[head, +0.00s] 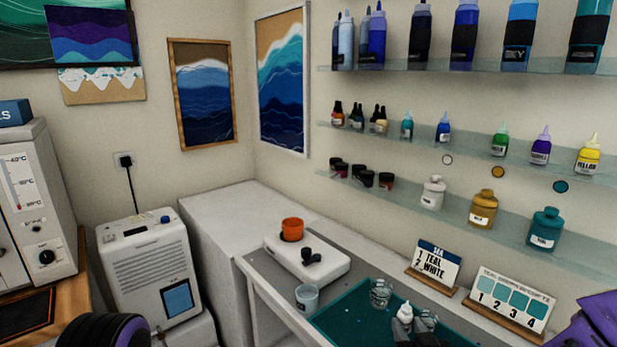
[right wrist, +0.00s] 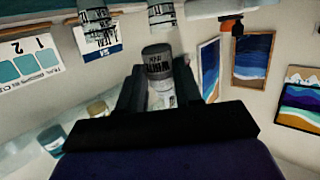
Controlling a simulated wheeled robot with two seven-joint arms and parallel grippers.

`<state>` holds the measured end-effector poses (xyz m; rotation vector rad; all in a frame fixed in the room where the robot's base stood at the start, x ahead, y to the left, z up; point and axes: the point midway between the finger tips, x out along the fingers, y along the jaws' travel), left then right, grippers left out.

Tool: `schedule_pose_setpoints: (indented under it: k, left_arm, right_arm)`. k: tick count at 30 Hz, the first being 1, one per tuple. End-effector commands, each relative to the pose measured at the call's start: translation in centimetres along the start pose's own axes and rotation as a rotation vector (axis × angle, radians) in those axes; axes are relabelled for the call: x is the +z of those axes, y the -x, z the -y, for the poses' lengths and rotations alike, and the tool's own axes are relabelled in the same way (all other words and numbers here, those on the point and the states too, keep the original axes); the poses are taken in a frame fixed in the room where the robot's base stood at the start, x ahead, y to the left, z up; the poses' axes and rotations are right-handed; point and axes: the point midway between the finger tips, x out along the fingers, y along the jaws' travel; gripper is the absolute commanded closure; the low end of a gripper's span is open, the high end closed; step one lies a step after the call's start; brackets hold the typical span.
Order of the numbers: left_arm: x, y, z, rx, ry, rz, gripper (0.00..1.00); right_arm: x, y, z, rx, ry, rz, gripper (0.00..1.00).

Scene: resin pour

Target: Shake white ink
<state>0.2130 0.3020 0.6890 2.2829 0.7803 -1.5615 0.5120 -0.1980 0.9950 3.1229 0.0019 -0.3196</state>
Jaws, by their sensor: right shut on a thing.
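The white ink bottle (head: 404,313), a small bottle with a white nozzle top, is at the bottom of the head view, above the front of the teal mat. My right gripper (head: 416,324) is shut on it. In the right wrist view the bottle (right wrist: 158,65) shows between the two dark fingers (right wrist: 160,92), with part of a WHITE INK label readable. Its lower part is partly hidden by the fingers. I cannot tell if it touches the mat. My left gripper is not in view.
A clear cup (head: 380,293) stands close behind the bottle on the teal mat (head: 345,318). Label cards (head: 433,264) and shelves of bottles (head: 470,205) line the right wall.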

Motion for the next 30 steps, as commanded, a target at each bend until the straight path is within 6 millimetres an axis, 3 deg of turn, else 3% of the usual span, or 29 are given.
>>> schedule_pose_setpoints:
  k: [1,4,6,7,9,11,12,15,16,17,21,30]
  left_arm:
    - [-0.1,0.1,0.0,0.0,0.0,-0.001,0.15]
    - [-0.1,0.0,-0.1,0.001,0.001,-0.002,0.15]
    - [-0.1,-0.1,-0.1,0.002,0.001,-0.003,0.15]
    - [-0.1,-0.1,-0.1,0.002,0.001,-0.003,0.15]
    - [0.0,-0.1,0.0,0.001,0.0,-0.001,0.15]
    - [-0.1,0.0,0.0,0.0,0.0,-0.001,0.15]
    - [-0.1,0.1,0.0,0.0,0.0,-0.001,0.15]
    - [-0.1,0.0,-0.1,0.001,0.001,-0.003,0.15]
    - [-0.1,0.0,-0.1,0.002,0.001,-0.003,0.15]
    - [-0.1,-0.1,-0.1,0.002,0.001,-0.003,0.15]
    - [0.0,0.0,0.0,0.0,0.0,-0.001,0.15]
    - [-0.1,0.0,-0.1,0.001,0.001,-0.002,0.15]
  right_arm:
    - [0.2,-0.2,0.0,0.001,-0.002,-0.008,1.0]
    - [-6.1,1.1,-0.1,0.001,-0.006,-0.034,1.0]
    - [-7.4,1.4,-0.1,0.002,-0.003,-0.02,1.0]
    - [-6.3,1.2,-0.1,0.002,-0.001,-0.008,1.0]
    - [-1.3,0.3,0.0,0.001,0.001,0.012,1.0]
    - [0.4,-0.2,0.0,0.001,-0.001,0.001,1.0]
    - [-0.2,-0.2,0.0,0.001,-0.002,-0.012,1.0]
    - [-6.6,1.1,-0.1,0.001,-0.006,-0.035,1.0]
    - [-7.3,1.3,-0.1,0.002,-0.005,-0.028,1.0]
    - [-7.4,1.4,-0.1,0.001,-0.003,-0.02,1.0]
    - [0.2,-0.1,0.0,0.001,0.0,0.005,1.0]
    - [-0.1,-0.2,0.0,0.001,-0.002,-0.012,1.0]
